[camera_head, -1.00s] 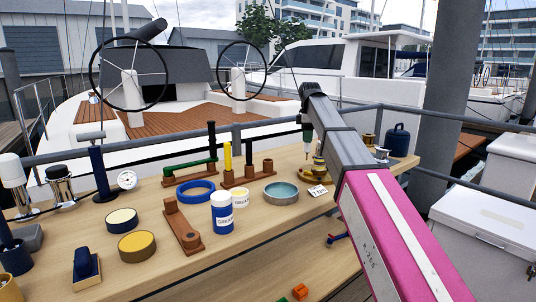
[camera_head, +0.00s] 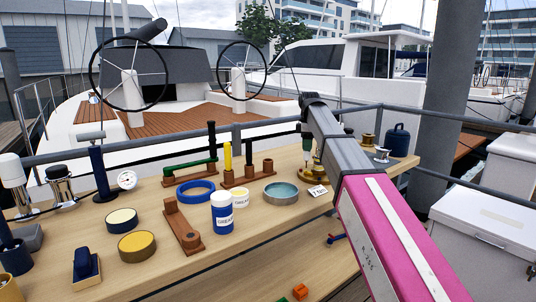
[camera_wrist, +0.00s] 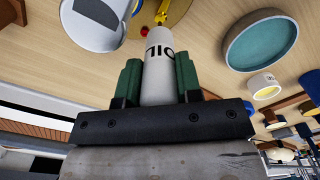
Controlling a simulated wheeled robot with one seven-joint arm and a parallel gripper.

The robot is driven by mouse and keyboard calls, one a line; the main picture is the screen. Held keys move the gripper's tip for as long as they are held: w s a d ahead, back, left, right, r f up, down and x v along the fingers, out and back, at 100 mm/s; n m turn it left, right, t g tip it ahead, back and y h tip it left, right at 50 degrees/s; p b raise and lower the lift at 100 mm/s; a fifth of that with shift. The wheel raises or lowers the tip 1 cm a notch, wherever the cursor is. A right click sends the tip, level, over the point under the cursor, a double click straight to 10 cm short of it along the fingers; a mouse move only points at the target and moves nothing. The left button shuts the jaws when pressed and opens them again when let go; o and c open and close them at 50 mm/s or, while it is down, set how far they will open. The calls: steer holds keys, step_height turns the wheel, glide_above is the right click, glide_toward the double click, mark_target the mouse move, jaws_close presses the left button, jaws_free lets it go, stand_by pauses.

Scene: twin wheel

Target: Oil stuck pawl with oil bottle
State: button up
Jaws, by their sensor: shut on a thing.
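My gripper (camera_wrist: 158,82) has green fingers shut on the sides of a white oil bottle (camera_wrist: 158,55) lettered "OIL" in the wrist view. The bottle's far end points at a round brass part (camera_wrist: 180,8) at the top edge. A small yellow and red piece (camera_wrist: 161,12) shows at the bottle's tip; I cannot tell whether they touch. In the head view my gripper (camera_head: 307,138) is above the brass assembly (camera_head: 317,168) at the bench's far right, partly behind my arm. I cannot pick out the pawl clearly.
A dark blue canister (camera_head: 398,139) is at the right end. A rail (camera_head: 270,121) runs behind.

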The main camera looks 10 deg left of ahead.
steer(key=shift+f, duration=0.15)
steer(key=shift+f, duration=0.15)
stand_by(0.9)
steer(key=shift+r, duration=1.25)
steer(key=shift+r, duration=2)
steer(key=shift+s, duration=0.1)
